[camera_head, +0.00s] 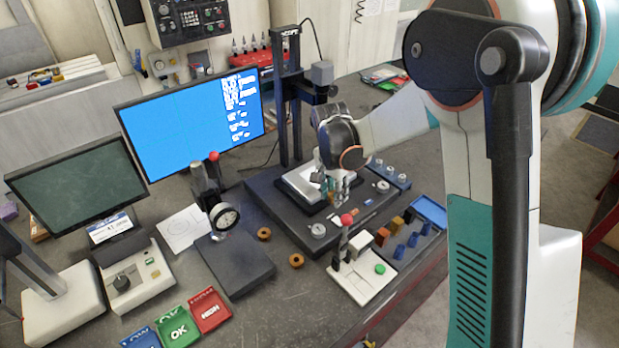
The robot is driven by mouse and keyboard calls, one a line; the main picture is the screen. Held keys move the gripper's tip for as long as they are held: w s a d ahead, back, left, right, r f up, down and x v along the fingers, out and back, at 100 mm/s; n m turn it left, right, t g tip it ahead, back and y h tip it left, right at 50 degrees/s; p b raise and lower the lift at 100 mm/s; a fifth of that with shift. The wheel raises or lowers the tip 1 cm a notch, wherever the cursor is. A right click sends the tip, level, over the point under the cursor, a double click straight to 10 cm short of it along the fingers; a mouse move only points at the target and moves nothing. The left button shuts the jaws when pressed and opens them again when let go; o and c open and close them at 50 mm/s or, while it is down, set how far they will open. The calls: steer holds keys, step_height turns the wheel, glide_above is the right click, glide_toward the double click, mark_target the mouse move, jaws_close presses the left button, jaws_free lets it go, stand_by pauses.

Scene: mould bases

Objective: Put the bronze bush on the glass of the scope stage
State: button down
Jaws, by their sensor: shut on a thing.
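My gripper (338,198) points down over the front right part of the scope stage (294,172), at the foot of the dark column. It is shut on a small bronze-coloured piece, the bronze bush (331,184), mostly hidden by the fingers. The stage has a pale plate with glass in it, partly covered by my wrist. I cannot tell whether the bush touches the glass. Two other bronze rings lie on the bench, one (264,234) beside the dial gauge stand and one (296,260) right of its base.
The dial gauge (226,217) stands on a dark plate left of the stage. A white fixture with a red knob (347,219) and a green button is in front. Coloured blocks and a blue tray (430,211) lie right. Green and red bins (209,309) stand front left.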

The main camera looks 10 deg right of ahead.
steer(key=shift+s+d+f, duration=0.25)
steer(key=shift+s, duration=0.25)
steer(key=shift+s+d+f, duration=0.2)
steer(key=shift+s+d, duration=0.05)
steer(key=shift+s, duration=0.25)
glide_above(301, 180)
steer(key=s+d, duration=0.1)
steer(key=s, duration=0.2)
steer(key=shift+w+d, duration=0.1)
steer(key=shift+d, duration=0.1)
steer(key=shift+w+a, duration=0.35)
steer(key=shift+w, duration=0.2)
steer(key=shift+w+a, duration=0.35)
steer(key=shift+w, duration=0.2)
steer(key=shift+w+a+f, duration=0.15)
steer(key=shift+w+f, duration=0.05)
steer(key=shift+f, duration=0.2)
steer(key=shift+w+a+f, duration=0.1)
steer(key=shift+w+f, duration=0.05)
steer(key=shift+f, duration=0.25)
steer(key=shift+s+d, duration=0.1)
steer(key=shift+f, duration=0.15)
steer(key=c, duration=1.2)
jaws_free()
